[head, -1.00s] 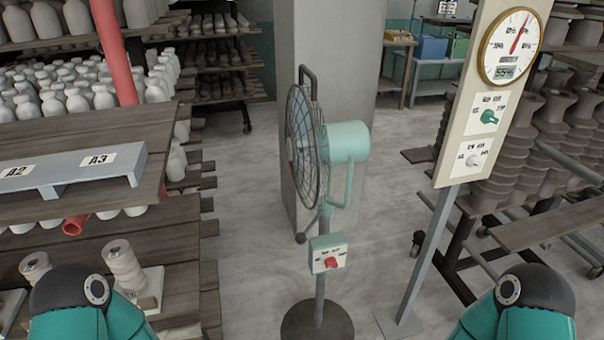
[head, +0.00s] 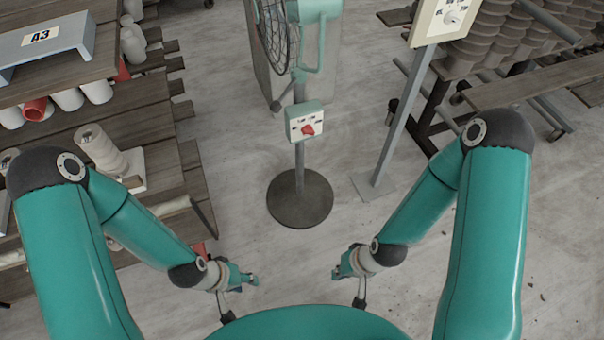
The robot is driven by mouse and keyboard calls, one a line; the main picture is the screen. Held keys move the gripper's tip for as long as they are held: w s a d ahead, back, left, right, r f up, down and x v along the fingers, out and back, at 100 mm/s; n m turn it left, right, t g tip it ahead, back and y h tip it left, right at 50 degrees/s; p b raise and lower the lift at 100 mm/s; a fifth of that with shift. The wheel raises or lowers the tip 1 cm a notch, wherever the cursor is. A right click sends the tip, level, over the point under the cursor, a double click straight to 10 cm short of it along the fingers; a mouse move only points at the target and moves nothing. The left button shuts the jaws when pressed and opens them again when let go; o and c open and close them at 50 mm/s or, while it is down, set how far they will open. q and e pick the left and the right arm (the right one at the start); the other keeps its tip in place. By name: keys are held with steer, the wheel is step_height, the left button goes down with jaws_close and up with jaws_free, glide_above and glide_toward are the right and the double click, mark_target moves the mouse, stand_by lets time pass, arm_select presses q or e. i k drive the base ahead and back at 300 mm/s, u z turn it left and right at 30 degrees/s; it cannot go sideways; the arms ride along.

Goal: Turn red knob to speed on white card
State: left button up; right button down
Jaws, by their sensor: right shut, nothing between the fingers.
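The red knob (head: 308,129) is on the pale front of a small teal-edged control box (head: 294,138) on the fan's pole. Small dark marks surround the knob, too small to read. The fan (head: 275,35) is cut off at the top. I cannot make out a white card with a speed. My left gripper (head: 241,297) is low in the picture, below and left of the box, apart from it; its jaws are unclear. My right gripper (head: 347,287) is below and right of the box, shut and empty. Neither touches the knob.
The fan's round dark base (head: 300,198) stands on the grey floor. A post (head: 405,118) with a cream panel (head: 445,20) stands to its right. Wooden shelves (head: 150,120) with white pottery and an A3 label (head: 40,37) are at left. Floor between is clear.

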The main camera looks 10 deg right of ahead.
mark_target(308, 130)
steer(key=u, duration=0.8)
steer(key=k, duration=0.9)
steer(key=u, duration=0.8)
steer(key=k, duration=0.35)
steer(key=u, duration=0.05)
steer(key=i, duration=1.2)
steer(key=u, duration=0.35)
